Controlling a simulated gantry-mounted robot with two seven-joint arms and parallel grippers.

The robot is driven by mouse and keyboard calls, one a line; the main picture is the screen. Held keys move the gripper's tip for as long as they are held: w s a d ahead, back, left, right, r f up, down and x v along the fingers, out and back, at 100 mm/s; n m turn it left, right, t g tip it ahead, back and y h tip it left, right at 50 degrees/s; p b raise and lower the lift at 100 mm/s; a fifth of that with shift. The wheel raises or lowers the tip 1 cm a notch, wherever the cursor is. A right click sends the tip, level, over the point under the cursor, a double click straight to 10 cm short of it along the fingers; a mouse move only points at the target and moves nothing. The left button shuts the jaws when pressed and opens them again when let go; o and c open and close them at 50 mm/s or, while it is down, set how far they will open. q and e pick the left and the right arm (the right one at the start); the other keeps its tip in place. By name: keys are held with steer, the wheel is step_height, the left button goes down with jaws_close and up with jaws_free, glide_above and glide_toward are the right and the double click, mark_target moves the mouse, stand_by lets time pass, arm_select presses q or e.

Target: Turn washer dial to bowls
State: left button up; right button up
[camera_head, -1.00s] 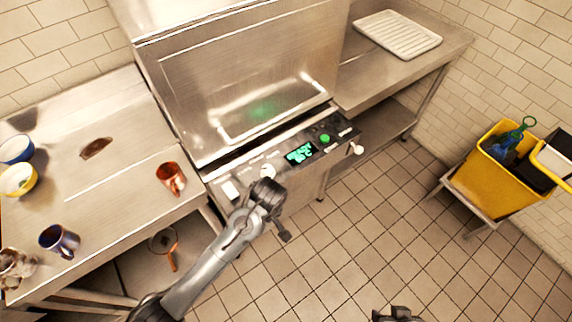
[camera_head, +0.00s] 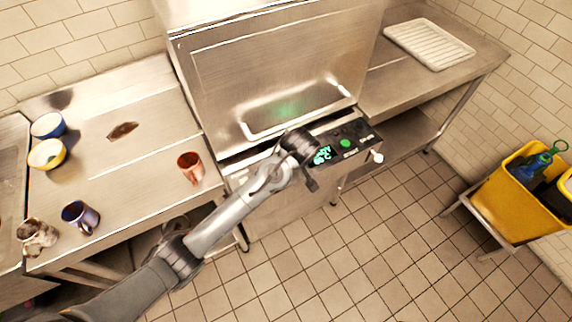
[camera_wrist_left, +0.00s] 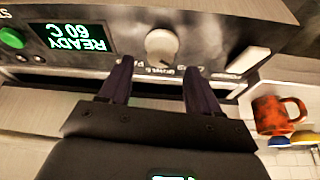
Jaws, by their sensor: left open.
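The washer's dial (camera_wrist_left: 162,44) is a pale round knob on the dark control panel in the left wrist view. Printed labels lie below it, one seeming to read BOWLS upside down; I cannot tell where the dial points. My left gripper (camera_wrist_left: 155,77) is open, its two dark fingers reaching toward the panel on either side of the dial's line, with nothing between them. In the head view the left gripper (camera_head: 298,150) is over the washer's front panel and hides the dial. My right gripper is not in view.
A green display (camera_wrist_left: 70,38) reads READY 60 C, beside a green button (camera_wrist_left: 12,38). A copper mug (camera_head: 190,168) stands on the left counter near the washer, with bowls and other mugs farther left. A yellow bin (camera_head: 518,203) stands at right; the floor between is clear.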

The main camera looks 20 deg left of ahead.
arm_select(q)
steer(key=shift+p+x, duration=0.35)
steer(key=shift+x, duration=1.5)
steer(key=c, duration=1)
steer(key=shift+m, duration=0.3)
steer(key=m+h, duration=0.1)
steer(key=m, duration=0.1)
steer(key=m+t+h, duration=0.1)
steer(key=m, duration=0.2)
steer(key=shift+s+a+m, duration=0.1)
steer(key=shift+a+m, duration=0.05)
steer(key=shift+m, duration=0.15)
steer(key=m+h, duration=0.2)
steer(key=m, duration=0.3)
steer(key=shift+a, duration=0.15)
steer(key=shift+m, duration=0.4)
